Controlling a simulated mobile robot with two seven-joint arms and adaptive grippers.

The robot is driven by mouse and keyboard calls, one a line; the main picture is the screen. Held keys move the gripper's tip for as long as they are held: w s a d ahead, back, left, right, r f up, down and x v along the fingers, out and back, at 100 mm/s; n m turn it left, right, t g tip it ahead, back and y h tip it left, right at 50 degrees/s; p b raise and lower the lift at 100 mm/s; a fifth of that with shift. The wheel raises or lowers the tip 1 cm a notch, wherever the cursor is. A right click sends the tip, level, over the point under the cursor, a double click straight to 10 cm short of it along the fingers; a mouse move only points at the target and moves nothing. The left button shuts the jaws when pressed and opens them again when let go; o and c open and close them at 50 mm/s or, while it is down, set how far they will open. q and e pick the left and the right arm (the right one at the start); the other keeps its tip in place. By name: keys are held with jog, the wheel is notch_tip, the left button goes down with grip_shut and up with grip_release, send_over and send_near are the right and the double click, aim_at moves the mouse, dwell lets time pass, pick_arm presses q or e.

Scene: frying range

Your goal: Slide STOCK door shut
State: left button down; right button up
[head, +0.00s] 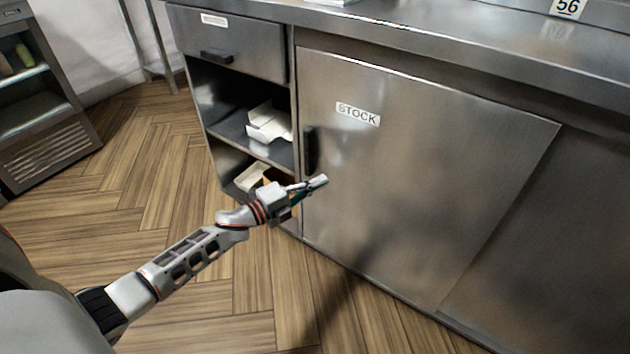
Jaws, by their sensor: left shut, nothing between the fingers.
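The STOCK door (415,160) is a brushed steel sliding panel with a white STOCK label (358,114) near its upper left. A dark vertical handle (311,150) sits along its left edge. Open shelves show to the left of the door. My left gripper (318,182) is shut and empty, in front of the door's lower left part, just below the handle. I cannot tell whether its fingertips touch the door. My right gripper is not in view.
A drawer (235,45) sits above the open shelves, which hold white papers or boxes (268,122). A steel counter (450,45) runs above the door, and another steel panel (570,250) lies to the right. A glass-front cabinet (45,110) stands far left. The wooden floor (150,180) between is clear.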

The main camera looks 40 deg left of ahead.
pick_arm(q)
jog(key=p+v, duration=0.1)
jog(key=v, duration=0.8)
jog(key=shift+s, duration=0.4)
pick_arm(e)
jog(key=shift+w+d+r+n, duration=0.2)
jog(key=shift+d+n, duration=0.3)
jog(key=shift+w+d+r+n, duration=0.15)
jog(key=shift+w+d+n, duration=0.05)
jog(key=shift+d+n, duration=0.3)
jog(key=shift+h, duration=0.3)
